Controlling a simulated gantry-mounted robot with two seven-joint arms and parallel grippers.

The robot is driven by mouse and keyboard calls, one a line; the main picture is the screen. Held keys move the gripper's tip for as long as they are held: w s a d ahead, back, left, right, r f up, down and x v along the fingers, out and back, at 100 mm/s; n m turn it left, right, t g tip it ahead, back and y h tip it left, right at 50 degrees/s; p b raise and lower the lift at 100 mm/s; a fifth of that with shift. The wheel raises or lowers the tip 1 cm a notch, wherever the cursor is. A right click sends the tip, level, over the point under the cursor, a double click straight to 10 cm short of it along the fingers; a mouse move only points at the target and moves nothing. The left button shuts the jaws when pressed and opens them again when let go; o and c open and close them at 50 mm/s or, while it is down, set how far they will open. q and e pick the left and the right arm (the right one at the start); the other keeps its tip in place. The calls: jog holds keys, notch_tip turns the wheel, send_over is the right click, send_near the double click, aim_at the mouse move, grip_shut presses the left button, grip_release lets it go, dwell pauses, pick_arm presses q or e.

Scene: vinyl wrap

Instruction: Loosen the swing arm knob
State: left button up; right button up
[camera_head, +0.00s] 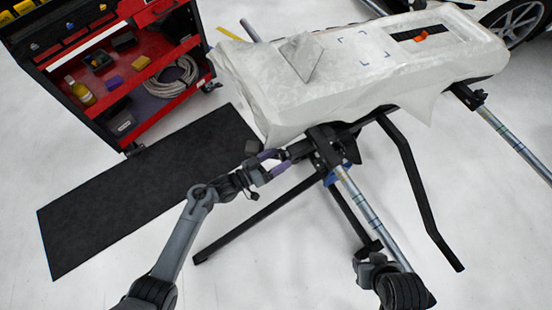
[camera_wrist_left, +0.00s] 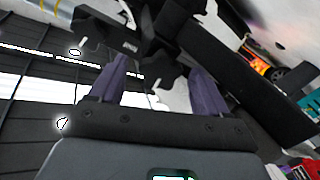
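My left gripper (camera_head: 275,159) reaches in from the left to the near end of the covered work stand. Its two purple fingers are spread apart. In the left wrist view, the fingers of my left gripper (camera_wrist_left: 160,72) stand on either side of a black lobed knob (camera_wrist_left: 168,70), which looks like the swing arm knob. I cannot tell whether a finger touches it. In the head view the knob is too small and dark to make out beside the stand's black bracket (camera_head: 322,147). Part of my right arm shows at the bottom right, but its fingers do not.
A white-wrapped panel (camera_head: 350,85) lies on the stand, with a grey sheet (camera_head: 300,56) on it. Black legs (camera_head: 420,200) and a silver tube (camera_head: 365,212) slope to the floor. A red tool cart (camera_head: 110,75) and a black mat (camera_head: 130,195) are at left.

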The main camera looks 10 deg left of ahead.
dwell(0.3)
pick_arm(q)
jog(key=shift+f+m+b, duration=0.2)
jog(key=shift+m+b, duration=0.2)
jog(key=shift+b, duration=0.25)
jog(key=m+b, duration=0.1)
jog(key=b, duration=0.1)
jog(key=m+b, duration=0.1)
jog(key=b, duration=0.1)
jog(key=shift+f+m+b, duration=0.35)
jog(key=shift+m+b, duration=0.05)
jog(key=shift+s+a+r+m, duration=0.1)
jog(key=shift+a+r+m, duration=0.1)
jog(key=shift+r+m, duration=0.1)
jog(key=p+v, duration=0.4)
jog(key=v, duration=0.6)
jog(key=s+a+r+n+g+y+p, duration=0.1)
jog(key=s+r+y+p, duration=0.1)
jog(key=r+p, duration=0.7)
jog(key=s+a+r+n+y+p, duration=0.1)
jog(key=r+y+p, duration=0.3)
jog(key=r+p, duration=0.6)
jog(key=s+a+r+n+g+y+p, duration=0.1)
jog(key=s+a+r+y+p, duration=0.1)
jog(key=r+p, duration=0.7)
jog(key=shift+s+r+g+y+p, duration=0.3)
jog(key=shift+s+y+p, duration=0.45)
jog(key=shift+p, duration=0.45)
